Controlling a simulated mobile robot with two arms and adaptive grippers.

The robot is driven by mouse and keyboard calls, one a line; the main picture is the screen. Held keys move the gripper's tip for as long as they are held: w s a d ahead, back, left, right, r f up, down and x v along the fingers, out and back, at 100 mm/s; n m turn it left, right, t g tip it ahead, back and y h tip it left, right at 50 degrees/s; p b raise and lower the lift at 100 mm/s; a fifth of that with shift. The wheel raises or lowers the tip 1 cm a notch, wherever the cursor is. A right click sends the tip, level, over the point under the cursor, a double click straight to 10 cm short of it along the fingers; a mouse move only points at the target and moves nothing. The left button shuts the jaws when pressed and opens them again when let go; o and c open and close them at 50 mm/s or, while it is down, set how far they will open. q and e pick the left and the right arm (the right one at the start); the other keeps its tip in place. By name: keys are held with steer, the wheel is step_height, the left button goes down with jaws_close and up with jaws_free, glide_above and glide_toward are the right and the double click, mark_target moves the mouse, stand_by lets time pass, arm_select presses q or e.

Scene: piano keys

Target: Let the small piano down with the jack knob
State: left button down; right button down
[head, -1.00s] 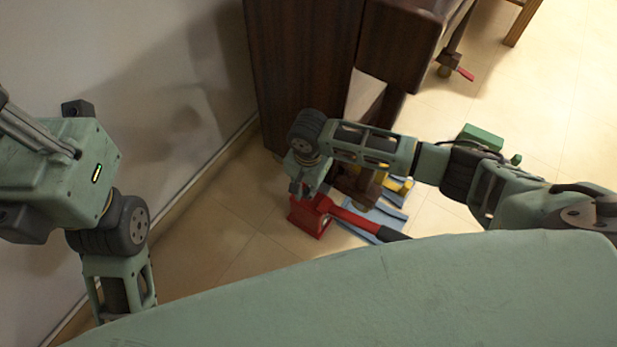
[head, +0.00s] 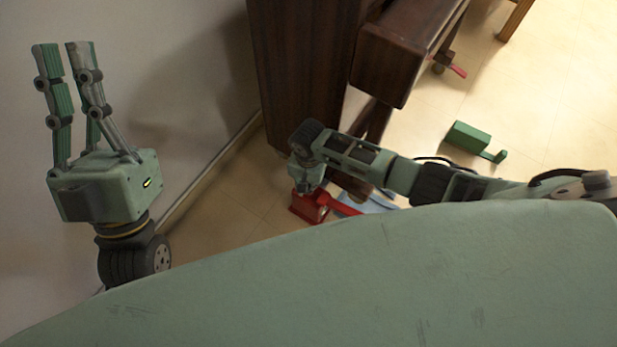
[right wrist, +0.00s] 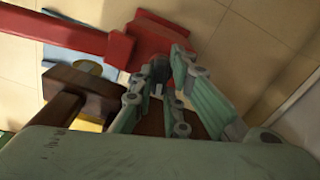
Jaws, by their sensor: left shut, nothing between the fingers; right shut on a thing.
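The small piano is dark brown wood, with its tall body (head: 300,70) and its keyboard end (head: 395,65) at the top middle of the head view. A red jack (head: 307,209) stands on the floor by its near leg; the right wrist view shows its red body (right wrist: 153,42) and red handle (right wrist: 75,34). My right gripper (right wrist: 168,62) is shut on the small dark jack knob (right wrist: 157,87), partly hidden by the fingers. My left gripper (head: 74,45) is shut and empty, fingers pointing up by the wall, away from the jack.
A blue mat (head: 372,204) lies beside the jack, partly hidden by my right arm. A green box with a handle (head: 468,137) lies on the floor at right. A red-handled item (head: 457,70) is farther back. The pale wall (head: 190,60) is close at left.

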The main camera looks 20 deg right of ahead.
steer(key=shift+s+r+n+p, duration=0.15)
steer(key=shift+n+p, duration=0.15)
steer(key=shift+p, duration=0.45)
arm_select(q)
steer(key=w+f+g+y+p, duration=0.1)
steer(key=w+f+g+y, duration=0.1)
steer(key=w+f+g, duration=0.4)
steer(key=w+f+g+y+p, duration=0.1)
steer(key=f+g, duration=0.2)
steer(key=f, duration=0.5)
arm_select(e)
steer(key=shift+n, duration=0.4)
steer(key=shift+n+p, duration=0.6)
steer(key=shift+n, duration=0.2)
steer(key=n+p, duration=0.1)
steer(key=n, duration=0.6)
steer(key=shift+n+p, duration=0.35)
steer(key=shift+n, duration=0.05)
arm_select(q)
steer(key=s+a+f+g+y, duration=0.1)
steer(key=s+a+f+g, duration=0.1)
steer(key=s+f+g, duration=0.2)
steer(key=s+a+f+g+y, duration=0.2)
steer(key=s+f+g, duration=0.2)
steer(key=f, duration=0.7)
steer(key=shift+s+a+f+n+g, duration=0.2)
steer(key=shift+s+f+n+g, duration=0.15)
steer(key=shift+g, duration=0.55)
arm_select(e)
steer(key=shift+n, duration=1.6)
